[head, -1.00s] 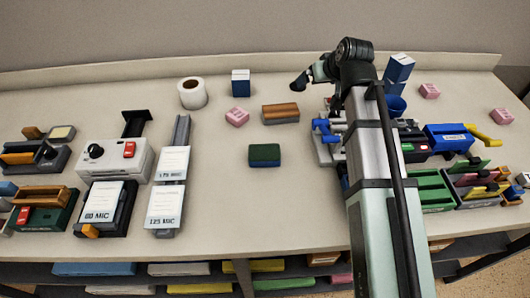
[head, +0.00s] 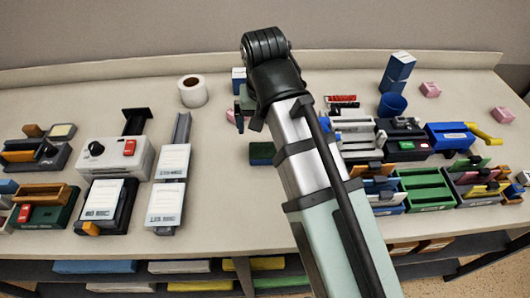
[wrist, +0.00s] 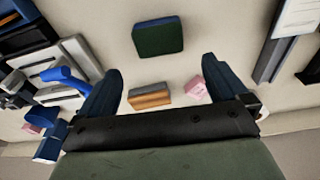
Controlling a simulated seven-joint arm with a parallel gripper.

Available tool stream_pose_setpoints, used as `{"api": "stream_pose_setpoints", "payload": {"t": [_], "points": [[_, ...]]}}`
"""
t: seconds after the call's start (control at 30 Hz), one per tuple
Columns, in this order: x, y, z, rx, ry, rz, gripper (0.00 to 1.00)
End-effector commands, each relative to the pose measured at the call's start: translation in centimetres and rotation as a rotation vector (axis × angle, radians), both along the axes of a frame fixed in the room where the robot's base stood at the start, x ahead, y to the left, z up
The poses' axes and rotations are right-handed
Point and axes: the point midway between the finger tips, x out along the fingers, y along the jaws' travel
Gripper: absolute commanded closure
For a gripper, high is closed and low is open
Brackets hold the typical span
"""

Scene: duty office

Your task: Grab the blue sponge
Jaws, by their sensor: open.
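The sponge (head: 261,153) is a small block with a dark green top and blue sides. It lies flat on the bench in the head view, partly hidden by my arm. The wrist view shows the sponge (wrist: 158,37) whole, beyond my fingertips and roughly centred between them. My gripper (wrist: 161,68) is open, with nothing held between its fingers. In the head view my gripper (head: 246,106) is mostly hidden by my wrist, above the bench behind the sponge.
A brown-and-grey block (wrist: 150,97) and a pink block (wrist: 197,90) lie below my open fingers. A paper roll (head: 193,92) and a blue box (head: 238,76) stand behind. Devices and trays crowd both sides.

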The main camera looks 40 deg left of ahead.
Motion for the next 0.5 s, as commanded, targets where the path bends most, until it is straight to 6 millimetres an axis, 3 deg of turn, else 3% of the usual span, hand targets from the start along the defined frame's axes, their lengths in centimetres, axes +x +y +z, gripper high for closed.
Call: {"api": "stream_pose_setpoints", "payload": {"t": [0.3,0.5], "points": [[0.4,0.3,-4.4,-0.001,0.001,0.001,0.00],[0.7,0.6,-6.2,0.000,0.001,0.002,0.00]]}}
